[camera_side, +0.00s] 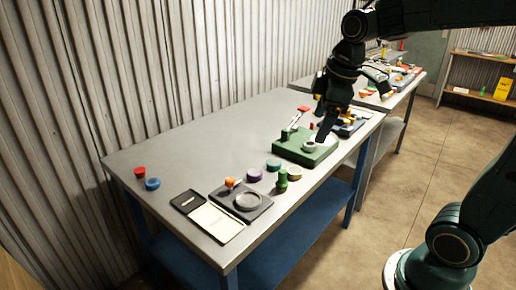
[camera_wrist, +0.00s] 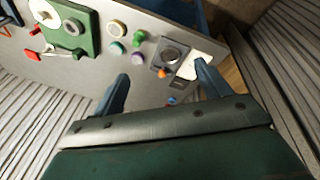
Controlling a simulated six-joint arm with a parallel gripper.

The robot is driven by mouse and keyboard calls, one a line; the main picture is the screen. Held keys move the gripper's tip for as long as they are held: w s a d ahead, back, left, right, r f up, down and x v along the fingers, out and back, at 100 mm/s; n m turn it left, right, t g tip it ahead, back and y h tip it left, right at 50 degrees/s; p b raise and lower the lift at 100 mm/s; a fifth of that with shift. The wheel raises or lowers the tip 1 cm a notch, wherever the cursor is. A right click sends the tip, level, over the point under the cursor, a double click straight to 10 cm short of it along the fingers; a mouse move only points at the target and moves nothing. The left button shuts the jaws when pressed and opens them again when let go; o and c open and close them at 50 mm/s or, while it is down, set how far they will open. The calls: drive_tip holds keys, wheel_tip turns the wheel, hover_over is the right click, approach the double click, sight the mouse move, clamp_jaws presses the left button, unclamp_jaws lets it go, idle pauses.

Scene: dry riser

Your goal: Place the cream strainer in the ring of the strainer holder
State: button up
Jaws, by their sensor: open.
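Two fixtures carry a grey ring: a dark plate (camera_side: 262,208) with a wide flat ring (camera_side: 248,201), and a green block (camera_side: 290,151) with a smaller ring (camera_side: 309,146). I cannot tell for sure which is the strainer holder. My gripper (camera_side: 321,137) is open and empty, in front of the green block in the side view. In the wrist view its fingers (camera_wrist: 161,75) are wide apart, touching nothing.
Purple (camera_side: 254,175), teal (camera_side: 273,165) and green (camera_side: 282,180) pieces stand close around the cream one. An orange piece (camera_side: 231,183) is at the dark plate. Red (camera_side: 139,172) and blue (camera_side: 152,184) caps lie at the left end. The bench's back middle is clear.

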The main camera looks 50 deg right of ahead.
drive_tip(key=w+d+f+n+g, duration=0.2)
drive_tip(key=w+d+f+n, duration=0.3)
drive_tip(key=w+d, duration=0.3)
drive_tip(key=n+g, duration=0.1)
drive_tip(key=n, duration=0.4)
approach(295, 170)
drive_tip(key=shift+w+d+f+y, duration=0.1)
drive_tip(key=shift+d+f+y, duration=0.05)
drive_tip(key=shift+f, duration=0.7)
drive_tip(key=shift+w+d+f+y, duration=0.1)
drive_tip(key=shift+f+y, duration=0.05)
drive_tip(key=shift+f, duration=0.75)
drive_tip(key=shift+f, duration=0.1)
drive_tip(key=shift+f, duration=2.5)
drive_tip(key=shift+c, duration=0.3)
drive_tip(key=c, duration=1.1)
drive_tip(key=shift+r, duration=0.1)
drive_tip(key=shift+c, duration=0.2)
wheel_tip(295, 170, up, 20)
